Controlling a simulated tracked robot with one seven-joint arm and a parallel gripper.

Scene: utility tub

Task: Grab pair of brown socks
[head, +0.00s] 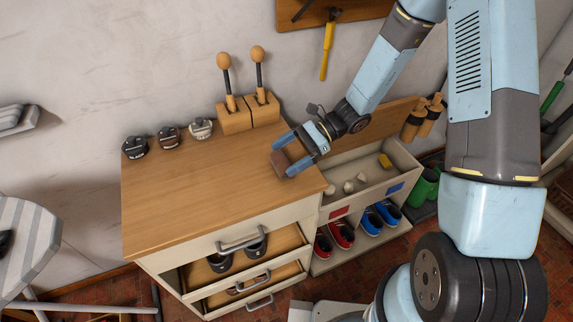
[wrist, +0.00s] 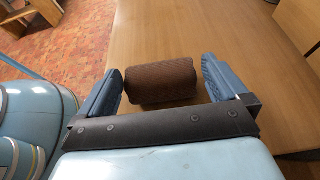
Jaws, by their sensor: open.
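The pair of brown socks (head: 280,163) is a rolled brown bundle lying on the wooden top of the dresser (head: 190,190), near its right edge. In the wrist view the brown socks (wrist: 161,82) lie between the two fingers, a little nearer the left finger. My gripper (head: 283,156) is open around the bundle, with a finger on either side. In the wrist view my gripper (wrist: 160,85) shows a clear gap on the right and a very narrow one on the left; I cannot tell whether the left finger touches the socks.
Wooden blocks with knobbed handles (head: 247,112) stand behind. Dresser drawers (head: 235,262) are pulled open in front. A shelf with shoes (head: 342,234) stands to the right. The middle top is clear.

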